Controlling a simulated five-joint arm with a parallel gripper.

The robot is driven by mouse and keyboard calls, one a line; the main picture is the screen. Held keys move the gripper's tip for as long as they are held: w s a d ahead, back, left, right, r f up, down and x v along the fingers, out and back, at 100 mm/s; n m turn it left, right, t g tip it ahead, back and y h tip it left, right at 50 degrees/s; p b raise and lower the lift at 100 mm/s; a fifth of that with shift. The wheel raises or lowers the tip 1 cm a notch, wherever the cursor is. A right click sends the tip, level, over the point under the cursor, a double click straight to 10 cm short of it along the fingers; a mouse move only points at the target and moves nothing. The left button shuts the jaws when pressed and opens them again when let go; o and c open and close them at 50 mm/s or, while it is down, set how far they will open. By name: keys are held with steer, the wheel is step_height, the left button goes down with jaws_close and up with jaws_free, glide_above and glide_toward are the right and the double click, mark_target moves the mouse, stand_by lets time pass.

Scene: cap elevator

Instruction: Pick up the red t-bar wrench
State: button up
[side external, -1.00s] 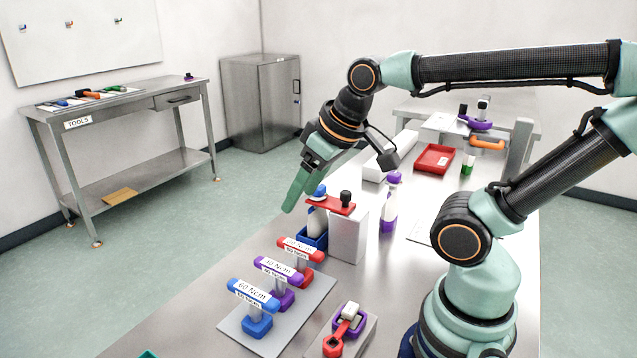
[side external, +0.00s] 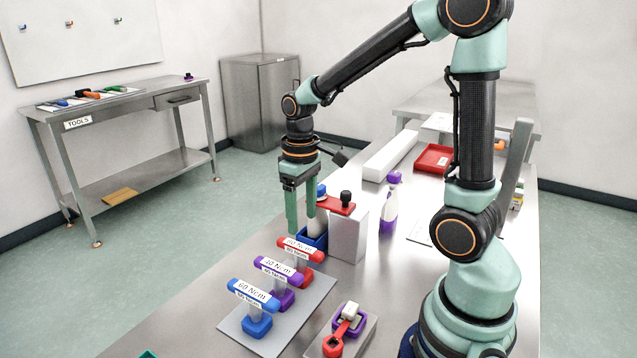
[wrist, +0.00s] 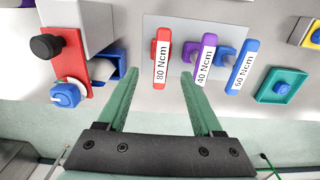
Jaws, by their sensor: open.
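The red t-bar wrench (side external: 300,249) stands upright on a grey plate (side external: 232,322), at the far end of a row with a purple t-bar wrench (side external: 278,271) and a blue one (side external: 253,295). Its label reads 80 Ncm in the wrist view (wrist: 161,58). My gripper (side external: 300,228) points down with its fingers apart and empty, above and beyond the red wrench. In the wrist view my gripper (wrist: 160,85) has the red wrench lying ahead, between the lines of its two fingers, not touching it.
A grey block (side external: 348,238) with a red arm (side external: 335,206) and a blue holder (side external: 312,238) stand close beside my gripper. A white and purple bottle (side external: 389,212) is behind. A small stand with a red and purple item (side external: 345,325) is in front.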

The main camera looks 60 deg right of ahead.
mark_target(300, 259)
step_height(300, 259, down, 7)
steer(key=shift+r, duration=0.15)
steer(key=shift+w+a+f, duration=0.1)
steer(key=shift+w+f, duration=0.1)
steer(key=shift+f, duration=1.15)
steer(key=shift+w+a+f, duration=0.1)
steer(key=shift+w+f, duration=0.05)
steer(key=shift+f, duration=1.15)
jaws_close()
